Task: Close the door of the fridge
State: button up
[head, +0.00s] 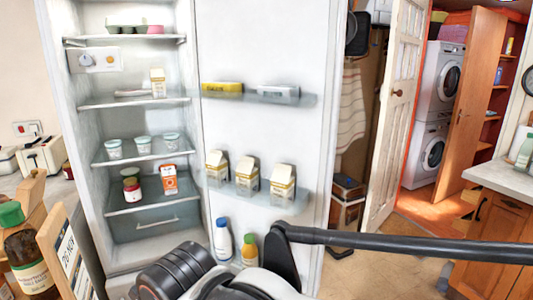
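The fridge (130,118) stands open at the left, with its lit shelves showing. Its door (265,135) is swung wide to the right, with its inner face toward me. The door's shelves hold a yellow box (222,88), a white box (278,93), three cartons (248,176) and two bottles (223,240). Parts of my arm cross the bottom middle and run to the right edge, in front of the door's lower part. I cannot make out my gripper's fingers. The door's outer face is hidden.
A counter at the left holds a toaster (42,156), a brown bottle (28,262) and boards. Right of the door are a cream panelled door (402,110), stacked washing machines (437,120) and wooden cabinets (495,235). Some floor (375,275) is clear at the lower right.

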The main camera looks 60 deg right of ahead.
aim_at(254, 44)
jog(key=k+l+u, duration=0.1)
jog(key=l, duration=0.35)
jog(key=k+l+u, duration=0.1)
jog(key=l, duration=0.35)
jog(key=k+l+u, duration=0.1)
jog(key=k+l, duration=0.15)
jog(key=l, duration=0.2)
jog(key=k+l+u, duration=0.1)
jog(key=l, duration=0.3)
jog(key=k+l+u, duration=0.1)
jog(key=k+l, duration=0.15)
jog(key=l, duration=0.2)
jog(key=k+l+u, duration=0.1)
jog(key=l, duration=0.25)
jog(key=k+l+u, duration=0.1)
jog(key=l, duration=0.3)
jog(key=k+l, duration=0.2)
jog(key=l, duration=0.2)
jog(key=k+l+u, duration=0.15)
jog(key=l, duration=0.2)
jog(key=k+l, duration=0.15)
jog(key=l, duration=0.25)
jog(key=k+l+u, duration=0.15)
jog(key=l, duration=0.2)
jog(key=j+z, duration=0.1)
jog(key=i+j, duration=0.05)
jog(key=j, duration=0.05)
